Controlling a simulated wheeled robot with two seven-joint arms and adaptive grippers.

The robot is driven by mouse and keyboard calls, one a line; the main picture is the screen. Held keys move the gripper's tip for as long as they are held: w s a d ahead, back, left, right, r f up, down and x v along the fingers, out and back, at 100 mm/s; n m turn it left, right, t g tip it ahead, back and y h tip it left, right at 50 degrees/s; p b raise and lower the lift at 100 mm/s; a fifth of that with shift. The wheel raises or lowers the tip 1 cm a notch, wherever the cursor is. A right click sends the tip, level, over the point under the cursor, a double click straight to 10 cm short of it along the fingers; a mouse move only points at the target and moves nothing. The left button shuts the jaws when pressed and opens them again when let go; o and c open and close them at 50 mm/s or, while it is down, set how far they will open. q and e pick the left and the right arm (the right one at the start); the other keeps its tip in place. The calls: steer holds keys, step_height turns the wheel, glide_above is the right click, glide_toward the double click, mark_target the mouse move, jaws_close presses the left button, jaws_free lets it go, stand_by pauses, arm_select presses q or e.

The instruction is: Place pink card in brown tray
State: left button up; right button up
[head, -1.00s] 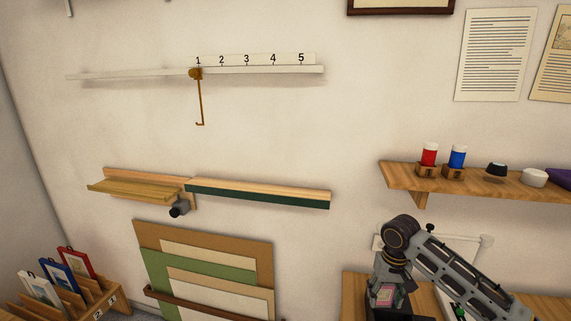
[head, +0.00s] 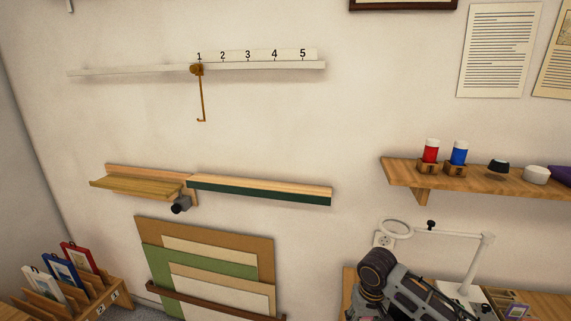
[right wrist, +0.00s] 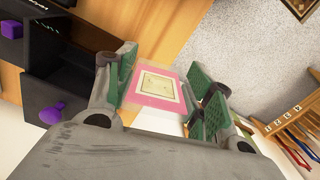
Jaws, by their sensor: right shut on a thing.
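The pink card (right wrist: 145,103), with a pale picture in its middle, shows in the right wrist view. It sits between the green-padded fingers of my right gripper (right wrist: 168,92), which is shut on it. In the head view my right arm is at the bottom right, and its gripper is mostly cut off by the lower edge. I cannot make out a brown tray for certain in either view. My left gripper is in neither view.
A white lamp (head: 487,257) stands on the wooden desk (head: 548,301) beside my right arm. A wooden shelf (head: 478,180) with several small items is above it. Framed prints stand in a rack (head: 121,291) at left. Dark open drawers (right wrist: 55,55) show in the wrist view.

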steer(key=shift+w+r, duration=0.1)
steer(key=shift+w, duration=0.05)
steer(key=shift+w+d+r, duration=0.15)
steer(key=shift+w, duration=0.1)
steer(key=shift+w+d+r+b, duration=0.4)
steer(key=shift+w+d+b, duration=0.1)
steer(key=shift+w+d, duration=0.1)
